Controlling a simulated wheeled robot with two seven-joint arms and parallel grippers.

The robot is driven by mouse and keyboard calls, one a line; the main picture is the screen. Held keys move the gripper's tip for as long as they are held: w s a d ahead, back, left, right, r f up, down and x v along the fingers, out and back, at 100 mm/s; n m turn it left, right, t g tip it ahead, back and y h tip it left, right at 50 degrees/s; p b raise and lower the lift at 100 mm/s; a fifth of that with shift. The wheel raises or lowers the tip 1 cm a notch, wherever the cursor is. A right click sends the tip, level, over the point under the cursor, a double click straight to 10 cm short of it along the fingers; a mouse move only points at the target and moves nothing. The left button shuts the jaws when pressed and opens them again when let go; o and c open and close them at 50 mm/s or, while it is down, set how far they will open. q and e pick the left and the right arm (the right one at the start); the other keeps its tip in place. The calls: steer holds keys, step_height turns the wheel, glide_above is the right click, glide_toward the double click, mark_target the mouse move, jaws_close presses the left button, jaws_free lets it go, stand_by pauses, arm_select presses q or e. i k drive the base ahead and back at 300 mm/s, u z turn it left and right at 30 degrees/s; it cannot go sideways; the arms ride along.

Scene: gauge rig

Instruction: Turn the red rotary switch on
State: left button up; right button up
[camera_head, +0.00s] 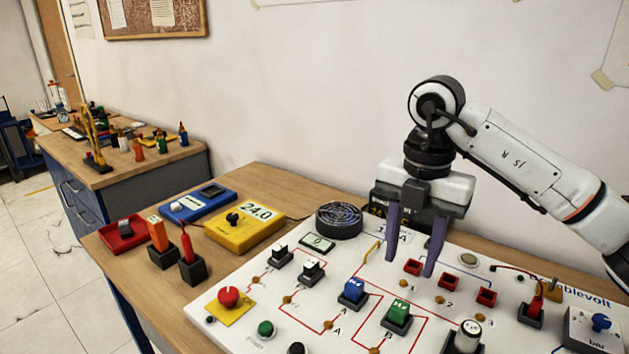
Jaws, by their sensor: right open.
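A round red knob (229,296) sits on a yellow square plate at the front left of the white panel (262,310). It looks like the red rotary switch, and a small pale mark shows on it. My right gripper (410,266) points down over the back middle of the panel, well to the right of and behind the red knob. Its two purple fingers are apart, with nothing seen held between them. Its fingertips are close to the red square sockets (447,280). My left gripper is not in view.
Blue (353,291) and green (397,314) blocks and two white-topped switches (312,268) stand on the panel. A yellow meter (245,228), a blue box (198,204) and a round black fan (339,219) are behind. Two upright probes in black holders (192,270) stand left.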

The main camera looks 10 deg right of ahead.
mark_target(227, 296)
steer(key=z, duration=0.15)
steer(key=k, duration=1.05)
steer(key=u, duration=0.15)
